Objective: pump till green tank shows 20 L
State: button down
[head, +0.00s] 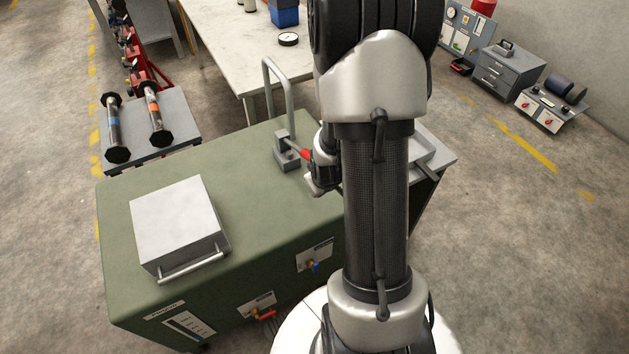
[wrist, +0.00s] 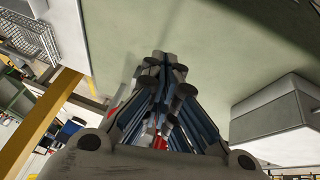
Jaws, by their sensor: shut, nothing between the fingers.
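The green tank (head: 120,250) is a large green box in the head view. A white level scale (head: 190,325) with dark marks is on its front left; its reading is too small to tell. A grey hand pump (head: 288,152) with a bent pipe stands on the tank's top, and its lever has a red grip (head: 306,154). My gripper (head: 318,172) is right beside the red grip, partly hidden by my arm. In the wrist view my gripper's fingers (wrist: 163,65) are shut and empty over the green top. Some red shows low between them; I cannot tell whether they touch the lever.
A pale box with a bar handle (head: 180,220) sits on the tank's left top. Two valves, one red (head: 266,314) and one blue (head: 313,266), are on the tank's front. A grey tray (head: 436,150) is to the right. A white table (head: 240,45) stands behind.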

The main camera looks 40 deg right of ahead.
jog(key=shift+s+a+r, duration=0.3)
jog(key=shift+s+r, duration=0.25)
jog(key=shift+s, duration=0.1)
jog(key=shift+s+a+r, duration=0.25)
jog(key=shift+s+r, duration=0.25)
jog(key=shift+s, duration=0.1)
